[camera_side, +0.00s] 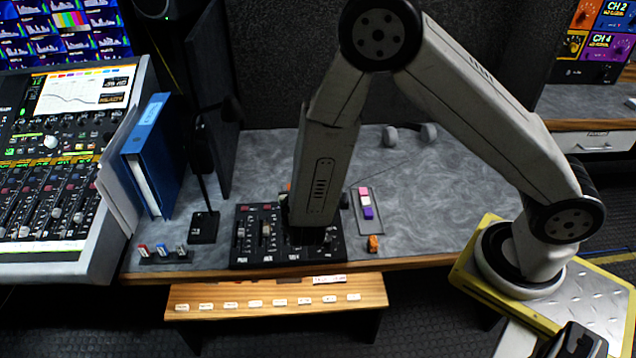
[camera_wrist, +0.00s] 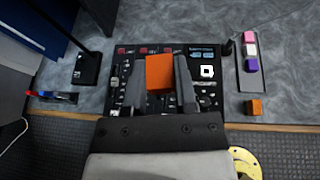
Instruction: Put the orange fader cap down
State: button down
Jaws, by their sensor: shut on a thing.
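In the wrist view an orange fader cap (camera_wrist: 159,73) sits between the two grey fingers of my gripper (camera_wrist: 160,85), which is shut on it. The cap is over the black fader panel (camera_wrist: 206,100); its height above the panel is hard to tell. In the side view my arm's end hides most of the cap and the fingers above the right part of the panel (camera_side: 243,250). A second orange cap (camera_wrist: 254,107) lies on the desk right of the panel; it also shows in the side view (camera_side: 373,243).
A narrow tray (camera_side: 379,222) with pink, white and purple caps lies right of the panel. A small rack (camera_side: 165,258) with coloured caps is at the front left. A black stand (camera_side: 204,228) is left of the panel. The grey desk (camera_side: 440,200) is clear farther right.

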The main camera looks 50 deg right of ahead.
jog(key=w+d+r+n+t+y, duration=0.1)
jog(key=d+r+n+y, duration=0.1)
jog(key=r, duration=0.7)
jog(key=w+d+r+n+t+y, duration=0.1)
jog(key=d+r+n+y, duration=0.1)
jog(key=r, duration=0.8)
jog(key=shift+w+d, duration=0.3)
jog(key=shift+d, duration=0.5)
